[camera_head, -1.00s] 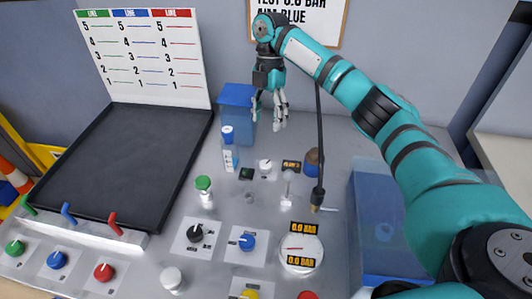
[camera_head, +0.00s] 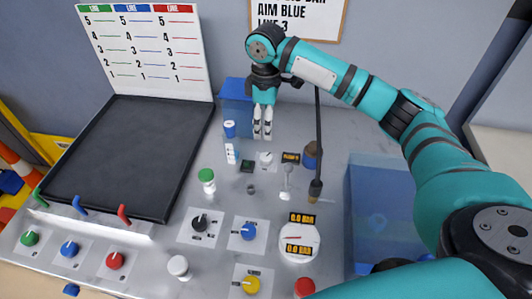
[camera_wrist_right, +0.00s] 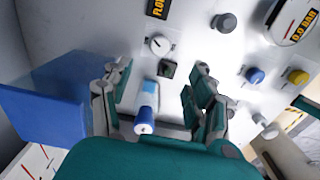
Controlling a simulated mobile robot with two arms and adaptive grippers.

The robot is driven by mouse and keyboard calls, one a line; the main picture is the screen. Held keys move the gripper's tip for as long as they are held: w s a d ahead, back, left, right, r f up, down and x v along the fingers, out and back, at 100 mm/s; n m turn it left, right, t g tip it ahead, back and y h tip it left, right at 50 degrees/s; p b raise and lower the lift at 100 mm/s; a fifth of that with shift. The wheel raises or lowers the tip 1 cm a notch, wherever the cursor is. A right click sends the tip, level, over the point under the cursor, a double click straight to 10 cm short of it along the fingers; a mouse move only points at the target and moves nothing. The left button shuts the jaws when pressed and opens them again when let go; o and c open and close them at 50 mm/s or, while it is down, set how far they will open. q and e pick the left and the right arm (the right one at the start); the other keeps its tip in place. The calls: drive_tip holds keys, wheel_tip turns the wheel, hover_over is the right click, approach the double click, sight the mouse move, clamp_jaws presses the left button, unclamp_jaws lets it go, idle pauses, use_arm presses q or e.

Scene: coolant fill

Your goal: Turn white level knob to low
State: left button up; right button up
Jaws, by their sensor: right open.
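A white knob with a dark pointer line (camera_head: 266,157) sits on the grey panel beside a small display (camera_head: 290,158). In the right wrist view the same knob (camera_wrist_right: 159,45) lies beyond my fingertips; the display (camera_wrist_right: 157,8) there is cut off and seems to read "FLOW". My right gripper (camera_head: 262,134) points down just behind and above the knob in the head view, apart from it. In the wrist view my right gripper (camera_wrist_right: 155,82) is open with its fingers spread and nothing held. My left gripper is not in view.
A blue-capped vial (camera_head: 231,143) stands left of the knob; it appears between my fingers in the wrist view (camera_wrist_right: 146,120). A blue box (camera_head: 235,100) is behind. A thin dark pole (camera_head: 318,130) stands right.

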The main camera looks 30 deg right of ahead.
sight(266, 156)
wheel_tip(266, 156, down, 13)
drive_tip(key=shift+f+p, duration=0.15)
drive_tip(key=shift+p, duration=0.7)
drive_tip(key=shift+c, duration=0.4)
drive_tip(key=c, duration=1.1)
drive_tip(key=shift+o, duration=0.2)
drive_tip(key=shift+n, duration=0.3)
drive_tip(key=shift+n+p, duration=0.9)
drive_tip(key=shift+n, duration=0.2)
drive_tip(key=shift+n+p, duration=0.55)
drive_tip(key=shift+n, duration=1.05)
